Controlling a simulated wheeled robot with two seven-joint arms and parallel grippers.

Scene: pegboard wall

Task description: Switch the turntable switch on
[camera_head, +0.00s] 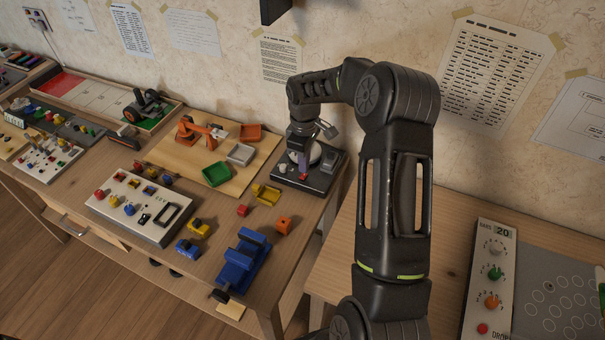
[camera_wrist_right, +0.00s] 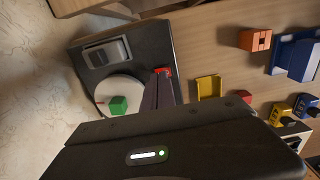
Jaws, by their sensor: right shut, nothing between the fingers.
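The turntable (camera_head: 320,180) is a black box near the right end of the left table. Its pale disc shows in the wrist view (camera_wrist_right: 98,91) with a green block (camera_wrist_right: 119,105) on it. A red switch (camera_wrist_right: 163,71) sits on the box beside the disc. My right gripper (camera_head: 303,174) is shut and empty, pointing down over the turntable. In the wrist view its fingertips (camera_wrist_right: 160,73) are right at the red switch and partly cover it; I cannot tell whether they touch it. The switch's position cannot be made out. My left gripper is not in view.
Left of the turntable are a wooden board with an orange robot arm (camera_head: 194,130), a green tray (camera_head: 216,174) and a yellow tray (camera_head: 266,194). A blue vise (camera_head: 243,259) and a switch panel (camera_head: 140,207) are nearer. The wall is close behind.

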